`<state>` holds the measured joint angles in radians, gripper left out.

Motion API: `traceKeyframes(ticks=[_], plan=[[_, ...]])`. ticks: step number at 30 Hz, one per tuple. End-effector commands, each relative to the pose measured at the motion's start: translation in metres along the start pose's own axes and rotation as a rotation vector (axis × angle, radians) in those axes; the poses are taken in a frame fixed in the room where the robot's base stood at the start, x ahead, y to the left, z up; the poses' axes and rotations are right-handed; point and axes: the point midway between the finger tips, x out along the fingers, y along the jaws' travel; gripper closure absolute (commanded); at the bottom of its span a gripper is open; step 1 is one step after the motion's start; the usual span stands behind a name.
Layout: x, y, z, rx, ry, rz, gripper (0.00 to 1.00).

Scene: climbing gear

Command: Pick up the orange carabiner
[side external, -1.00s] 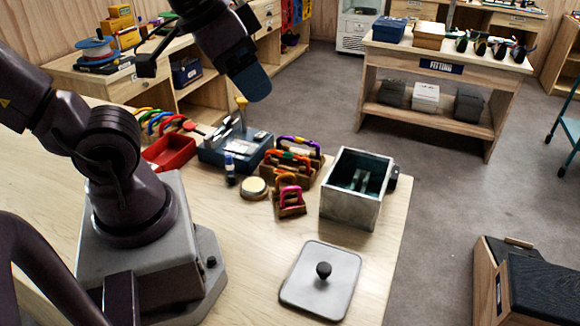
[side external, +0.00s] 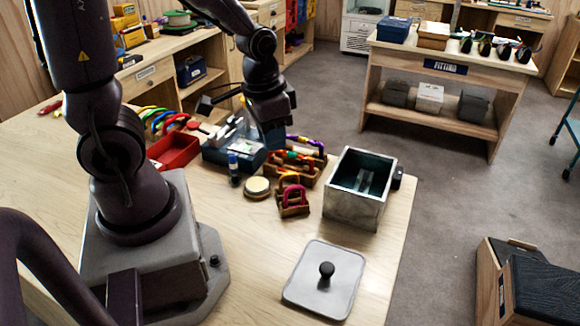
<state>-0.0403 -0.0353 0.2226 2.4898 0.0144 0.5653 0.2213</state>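Orange carabiner gear (side external: 281,157) shows among the carabiners in a low wooden rack (side external: 310,180) on the table. It is small and partly covered by its neighbours and my gripper, so its outline is not clear. A purple carabiner (side external: 308,141) stands behind it. A pink and red carabiner (side external: 293,194) stands in a smaller wooden holder in front. My gripper (side external: 274,140) points down over the left end of the rack. Its fingers are dark and seen from the side, so the gap between them is not clear. I cannot tell whether it touches anything.
An open metal box (side external: 355,210) stands right of the rack, near the table's edge. A grey lid with a black knob (side external: 318,285) lies in front. A red tray (side external: 172,150), blue case (side external: 225,155), small bottle (side external: 233,168) and round tin (side external: 258,187) lie left.

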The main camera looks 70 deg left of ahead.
Motion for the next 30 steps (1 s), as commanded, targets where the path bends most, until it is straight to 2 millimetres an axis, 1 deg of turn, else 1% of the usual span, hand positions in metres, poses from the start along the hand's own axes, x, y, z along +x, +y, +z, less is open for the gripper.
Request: traceKeyframes(ticks=[1,3,6,9,10,13,15,18,22,30], plan=[[0.022,-0.011,0.002,0.027,-0.026,-0.021,0.77],[0.048,-0.028,0.002,0.087,-0.035,-0.059,0.77],[0.08,-0.054,0.005,0.199,-0.035,-0.13,0.77],[0.105,-0.081,0.008,0.349,-0.022,-0.219,0.77],[0.111,-0.089,0.007,0.399,-0.013,-0.249,0.77],[0.116,-0.107,-0.002,0.555,0.034,-0.343,0.77],[0.112,-0.114,-0.015,0.646,0.084,-0.405,0.77],[0.106,-0.117,-0.028,0.749,0.132,-0.466,0.77],[0.109,-0.12,-0.033,0.803,0.137,-0.486,0.77],[0.132,-0.129,-0.04,0.803,0.134,-0.483,0.77]])
